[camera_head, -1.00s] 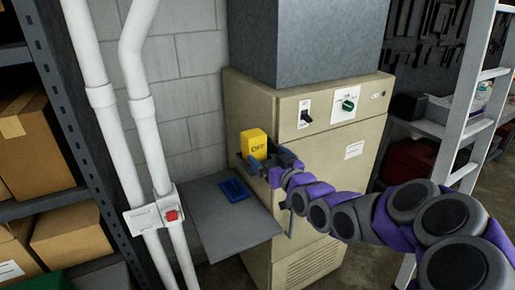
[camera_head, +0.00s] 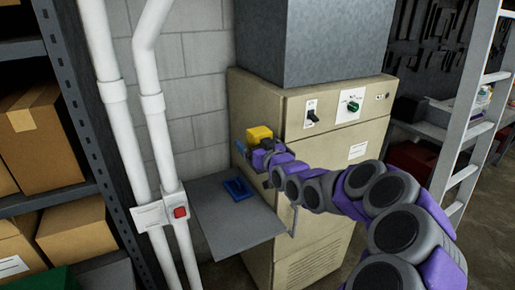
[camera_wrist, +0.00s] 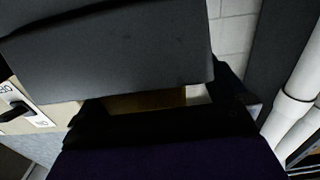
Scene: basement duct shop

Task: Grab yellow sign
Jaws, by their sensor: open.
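The yellow sign (camera_head: 259,133) stands at the left edge of the beige cabinet's front, above the grey shelf. Only its upper part shows in the head view; my gripper hides the lower part and its lettering. My gripper (camera_head: 253,152) is open, right in front of the sign, with a finger reaching past its left side. In the wrist view a dim brownish-yellow strip (camera_wrist: 145,101), likely the sign, shows between the dark gripper parts. I cannot tell whether the fingers touch it.
A blue tray-like item (camera_head: 238,188) lies on the grey fold-out shelf (camera_head: 237,225) below. The beige cabinet (camera_head: 330,155) carries a black switch (camera_head: 312,117) and green knob (camera_head: 352,106). White pipes (camera_head: 160,130) with a red-button box (camera_head: 180,212) stand left. A ladder (camera_head: 470,110) stands right.

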